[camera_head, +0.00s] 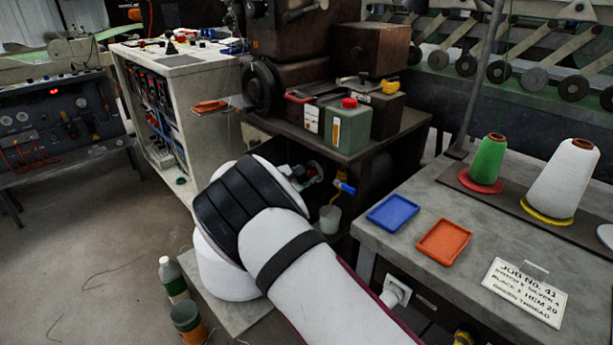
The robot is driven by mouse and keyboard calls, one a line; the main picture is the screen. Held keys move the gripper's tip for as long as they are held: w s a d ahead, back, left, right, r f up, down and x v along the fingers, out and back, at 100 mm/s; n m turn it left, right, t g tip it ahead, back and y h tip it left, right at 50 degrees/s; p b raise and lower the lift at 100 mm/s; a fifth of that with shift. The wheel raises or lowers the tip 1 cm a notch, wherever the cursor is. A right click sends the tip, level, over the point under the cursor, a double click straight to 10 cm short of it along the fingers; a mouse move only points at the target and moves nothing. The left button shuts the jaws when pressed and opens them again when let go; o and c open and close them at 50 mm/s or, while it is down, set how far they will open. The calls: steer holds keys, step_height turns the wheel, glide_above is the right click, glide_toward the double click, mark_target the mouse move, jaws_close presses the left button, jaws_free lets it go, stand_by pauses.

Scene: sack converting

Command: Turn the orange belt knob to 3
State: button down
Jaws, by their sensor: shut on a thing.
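I cannot make out the orange belt knob in the head view. My white arm, with its black ribbed band, fills the lower middle of the view and hides what lies behind it. My gripper does not show, so its hold cannot be seen. The dark machine (290,75) with a black wheel (262,85) on its left side stands beyond my arm. No number scale can be read on it.
Fittings with a blue lever (345,187) sit close beside my arm. A green can (348,127) with a red cap stands on the dark bench. The right table holds a blue tray (393,213), an orange tray (444,242) and thread cones. Bottles (173,279) stand lower left; floor further left is open.

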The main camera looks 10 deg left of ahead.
steer(key=shift+f+m+t+b, duration=0.2)
steer(key=shift+m+t+b, duration=0.2)
steer(key=shift+m+b, duration=0.8)
steer(key=shift+d+r+y+b, duration=0.1)
steer(key=shift+y+b, duration=0.2)
steer(key=shift+b, duration=0.45)
steer(key=c, duration=1.3)
jaws_free()
steer(key=shift+s, duration=0.1)
steer(key=v, duration=1.1)
steer(key=shift+s, duration=0.4)
